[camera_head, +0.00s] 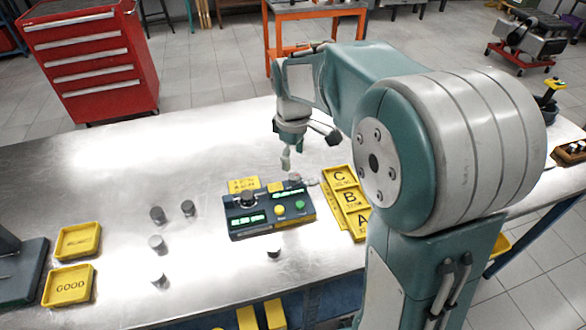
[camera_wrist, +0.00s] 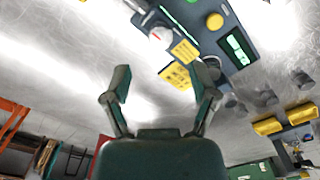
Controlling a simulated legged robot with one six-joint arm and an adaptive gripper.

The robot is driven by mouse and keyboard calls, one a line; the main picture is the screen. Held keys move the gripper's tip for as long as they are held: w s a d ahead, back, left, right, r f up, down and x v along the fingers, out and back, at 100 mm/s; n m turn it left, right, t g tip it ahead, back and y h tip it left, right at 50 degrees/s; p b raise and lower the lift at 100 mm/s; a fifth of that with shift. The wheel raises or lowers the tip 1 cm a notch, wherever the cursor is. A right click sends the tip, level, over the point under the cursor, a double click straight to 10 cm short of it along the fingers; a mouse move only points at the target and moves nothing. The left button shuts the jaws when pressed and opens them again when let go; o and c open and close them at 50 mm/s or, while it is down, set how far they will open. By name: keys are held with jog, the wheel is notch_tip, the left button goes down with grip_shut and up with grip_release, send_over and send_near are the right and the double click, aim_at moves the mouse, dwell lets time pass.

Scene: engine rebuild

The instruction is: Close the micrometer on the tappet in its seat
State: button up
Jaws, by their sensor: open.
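Several grey tappets (camera_head: 157,215) stand on the bench left of and in front of the unit. My gripper (camera_head: 287,162) is open and empty above the unit's back edge; its two fingers (camera_wrist: 162,95) are spread apart.
Yellow trays lie at the left, one marked GOOD (camera_head: 68,285), and trays A, B and C (camera_head: 349,197) at the right of the unit. Yellow labels (camera_head: 243,185) stand at the unit's back. The bench (camera_head: 80,180) is clear at the back left.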

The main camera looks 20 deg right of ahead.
aim_at(293, 175)
notch_tip(293, 175, up, 6)
dwell(0.5)
jog(key=s+m+t, duration=0.5)
jog(key=s+m, duration=0.4)
jog(key=s, duration=1.2)
jog(key=shift+r+t, duration=0.25)
jog(key=shift+t, duration=0.05)
jog(key=shift+d+r, duration=0.1)
dwell(2.4)
